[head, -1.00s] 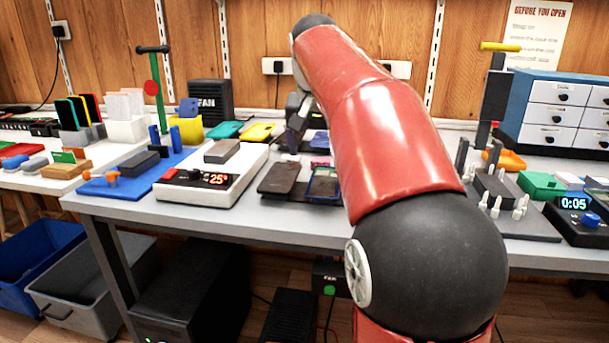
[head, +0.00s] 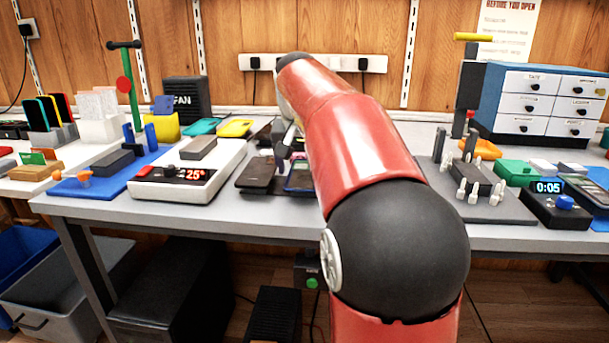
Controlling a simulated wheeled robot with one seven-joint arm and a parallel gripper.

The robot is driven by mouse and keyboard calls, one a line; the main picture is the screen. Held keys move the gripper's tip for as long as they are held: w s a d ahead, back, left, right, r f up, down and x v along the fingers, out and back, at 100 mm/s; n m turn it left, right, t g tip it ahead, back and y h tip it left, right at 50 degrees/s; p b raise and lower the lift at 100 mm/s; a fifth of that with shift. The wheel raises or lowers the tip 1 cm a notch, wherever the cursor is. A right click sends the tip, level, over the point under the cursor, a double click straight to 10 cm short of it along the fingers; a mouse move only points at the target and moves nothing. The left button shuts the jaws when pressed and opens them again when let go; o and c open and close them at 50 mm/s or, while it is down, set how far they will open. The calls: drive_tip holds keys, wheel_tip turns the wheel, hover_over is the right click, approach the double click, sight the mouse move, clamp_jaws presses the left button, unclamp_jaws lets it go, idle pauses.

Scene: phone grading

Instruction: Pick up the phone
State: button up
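A dark phone (head: 257,174) lies flat on a dark pad on the workbench, just right of the white heated device. A second phone with a blue edge (head: 299,178) lies beside it, partly hidden behind my red arm. My gripper (head: 281,150) is small and mostly hidden at the far end of the arm. It points down just behind and above these two phones. I cannot tell whether it touches one, or whether its fingers are open or shut.
The white device (head: 187,182) reads 25° and bears a grey block (head: 198,148). A blue mat (head: 95,183) lies left of it. A grey fixture with white pegs (head: 473,190) and a timer (head: 555,207) stand right of my arm. White drawers (head: 550,103) stand behind.

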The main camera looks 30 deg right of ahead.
drive_tip(key=shift+r, duration=0.1)
drive_tip(key=c, duration=0.9)
